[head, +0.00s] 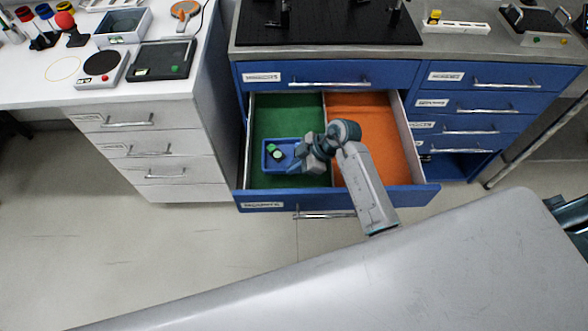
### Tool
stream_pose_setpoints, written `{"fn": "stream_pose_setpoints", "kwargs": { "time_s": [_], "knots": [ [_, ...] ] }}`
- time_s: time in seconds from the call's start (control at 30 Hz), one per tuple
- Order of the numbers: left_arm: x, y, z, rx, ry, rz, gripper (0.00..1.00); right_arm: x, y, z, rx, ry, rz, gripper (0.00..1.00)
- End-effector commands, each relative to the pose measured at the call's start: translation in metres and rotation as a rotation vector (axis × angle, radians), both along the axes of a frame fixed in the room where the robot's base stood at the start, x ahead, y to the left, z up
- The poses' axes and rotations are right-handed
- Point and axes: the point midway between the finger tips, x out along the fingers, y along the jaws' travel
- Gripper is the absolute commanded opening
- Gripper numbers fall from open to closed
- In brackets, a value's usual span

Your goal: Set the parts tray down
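The parts tray (267,164) is small and blue, with a green round piece and a white round piece in it. It is in the open blue drawer, over the green left half (290,110) of its floor. I cannot tell whether it rests on that floor or is slightly above it. My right gripper (296,158) is at the tray's right end, reaching in from the right with its fingers pointing left. The fingers overlap the tray's edge; whether they are shut on it is hard to see. My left gripper is not in view.
The drawer's orange right half (370,130) is empty beyond my arm. A divider separates the halves. A blue cabinet (470,130) with closed drawers stands right. The white bench (40,85) at left holds a grey bin (123,27), a scale (101,66) and a dark tray (162,60).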

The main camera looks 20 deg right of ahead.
Motion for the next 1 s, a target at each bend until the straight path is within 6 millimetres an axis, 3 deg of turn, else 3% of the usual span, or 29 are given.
{"fn": "stream_pose_setpoints", "kwargs": {
  "time_s": [0.3,0.63,0.77,1.0],
  "knots": [
    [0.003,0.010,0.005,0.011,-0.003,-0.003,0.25,-0.001,0.000,-0.039,0.001,0.003,-0.002,0.00],
    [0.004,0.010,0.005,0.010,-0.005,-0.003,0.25,0.000,0.000,-0.042,0.000,0.001,-0.002,0.00],
    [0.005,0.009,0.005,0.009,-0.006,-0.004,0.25,0.000,0.000,-0.042,0.000,0.001,-0.002,0.25],
    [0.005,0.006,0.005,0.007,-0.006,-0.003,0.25,0.000,0.000,-0.042,0.000,0.001,-0.002,0.25]
  ]
}}
